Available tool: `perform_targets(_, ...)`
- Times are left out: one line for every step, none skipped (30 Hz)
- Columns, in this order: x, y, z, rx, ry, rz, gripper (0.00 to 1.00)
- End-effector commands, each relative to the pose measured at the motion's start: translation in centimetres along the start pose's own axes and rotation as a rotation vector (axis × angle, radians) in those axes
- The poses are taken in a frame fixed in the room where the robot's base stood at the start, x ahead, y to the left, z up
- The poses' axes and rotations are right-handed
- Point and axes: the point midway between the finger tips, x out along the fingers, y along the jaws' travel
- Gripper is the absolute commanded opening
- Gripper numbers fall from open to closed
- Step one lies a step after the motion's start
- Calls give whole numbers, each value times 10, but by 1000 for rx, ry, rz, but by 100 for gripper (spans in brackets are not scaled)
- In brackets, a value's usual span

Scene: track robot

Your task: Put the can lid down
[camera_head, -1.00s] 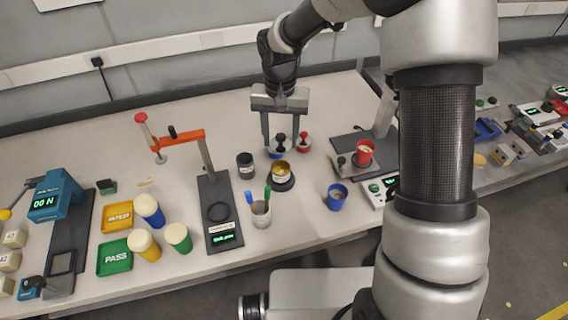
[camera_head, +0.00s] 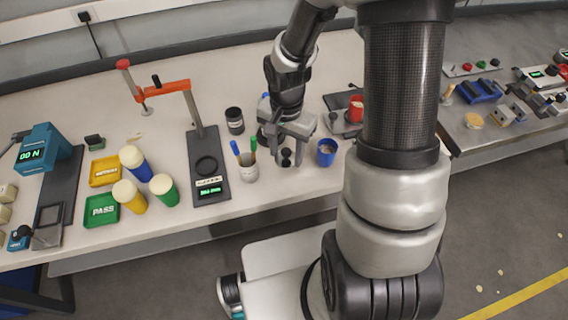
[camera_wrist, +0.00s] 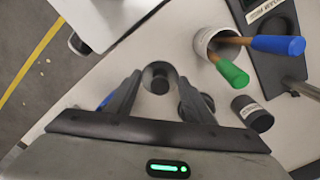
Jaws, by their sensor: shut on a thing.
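My gripper (camera_head: 287,158) is low over the front part of the table, shut on the can lid (camera_head: 286,153). The lid shows as a black knob on a dark disc, between the pen cup and the blue cup. In the wrist view the lid (camera_wrist: 159,84) sits between the two fingertips. I cannot tell whether its underside touches the table. The open can is hidden behind my gripper in the head view. A dark round thing (camera_wrist: 196,100) is partly covered by the right finger in the wrist view.
The pen cup (camera_head: 248,172) with blue and green handles stands close left of my gripper. The blue cup (camera_head: 326,153) is close right. A dark jar (camera_head: 234,121) and a red cup (camera_head: 356,108) stand farther back. The black press base (camera_head: 209,180) is at left.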

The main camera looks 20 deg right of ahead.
Motion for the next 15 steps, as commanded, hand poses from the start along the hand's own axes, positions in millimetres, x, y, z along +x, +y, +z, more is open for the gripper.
perform_targets(5,0,0,-2,-1,2,26)
perform_targets(7,0,0,-2,0,1,26)
perform_targets(9,0,0,-2,0,1,26)
perform_targets(11,0,0,-2,0,0,26)
perform_targets(14,0,0,-2,-1,1,26)
perform_targets(19,0,1,-2,-2,2,26)
perform_targets(24,0,1,-2,-2,2,26)
perform_targets(28,0,1,-3,-2,2,26)
perform_targets(35,0,1,-3,-3,3,26)
perform_targets(39,0,1,-3,-2,3,26)
perform_targets(42,0,0,-3,-2,2,26)
perform_targets(45,0,0,-3,-1,1,26)
perform_targets(46,0,0,-3,0,1,26)
perform_targets(45,0,0,-3,0,0,26)
perform_targets(45,0,0,-3,1,0,26)
